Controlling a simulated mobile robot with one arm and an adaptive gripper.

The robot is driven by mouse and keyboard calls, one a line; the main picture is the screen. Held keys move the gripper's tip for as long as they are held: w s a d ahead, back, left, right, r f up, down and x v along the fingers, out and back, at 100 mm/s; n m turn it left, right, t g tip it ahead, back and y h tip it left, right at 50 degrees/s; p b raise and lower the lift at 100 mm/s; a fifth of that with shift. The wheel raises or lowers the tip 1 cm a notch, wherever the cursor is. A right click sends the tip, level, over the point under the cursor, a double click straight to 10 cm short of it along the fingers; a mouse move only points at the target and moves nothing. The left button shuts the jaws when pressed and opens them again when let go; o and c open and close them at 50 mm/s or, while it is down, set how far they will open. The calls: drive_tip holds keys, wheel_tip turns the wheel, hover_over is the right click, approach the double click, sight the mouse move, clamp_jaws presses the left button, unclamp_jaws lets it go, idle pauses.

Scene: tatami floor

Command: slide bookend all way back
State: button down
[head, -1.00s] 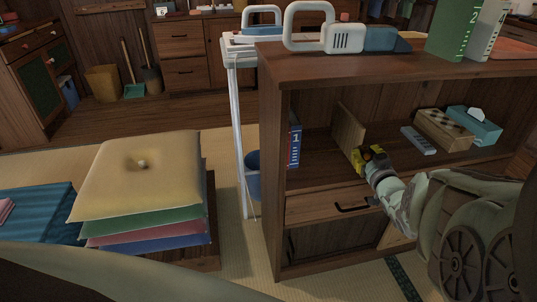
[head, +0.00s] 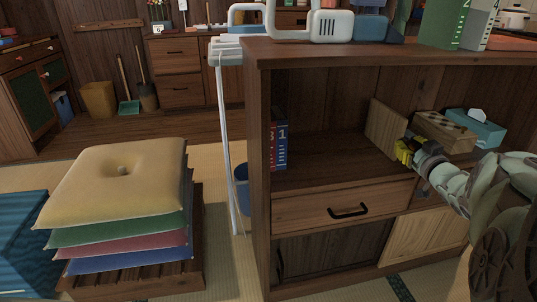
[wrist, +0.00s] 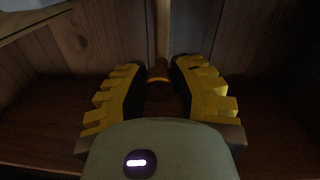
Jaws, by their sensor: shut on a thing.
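The bookend (head: 385,128), a plain light-brown wooden panel, stands upright inside the open shelf (head: 340,152). My gripper (head: 404,150), with yellow fingers, is at its front edge and shut on it. In the wrist view the thin edge of the bookend (wrist: 161,38) runs upward between my two yellow fingers (wrist: 160,78). Red and blue books (head: 279,145) stand upright at the shelf's left wall, with a wide bare gap between them and the bookend.
A checker-topped box (head: 446,130) and a teal tissue box (head: 477,128) sit right of the bookend. A drawer with a black handle (head: 348,211) is below the shelf. Stacked cushions (head: 120,190) stand on the left. The shelf's left half is bare beside the books.

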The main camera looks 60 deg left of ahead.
drive_tip(key=shift+w+d+f, duration=0.1)
drive_tip(key=shift+w, duration=0.1)
drive_tip(key=c, duration=0.7)
unclamp_jaws()
drive_tip(key=shift+s+d, duration=0.1)
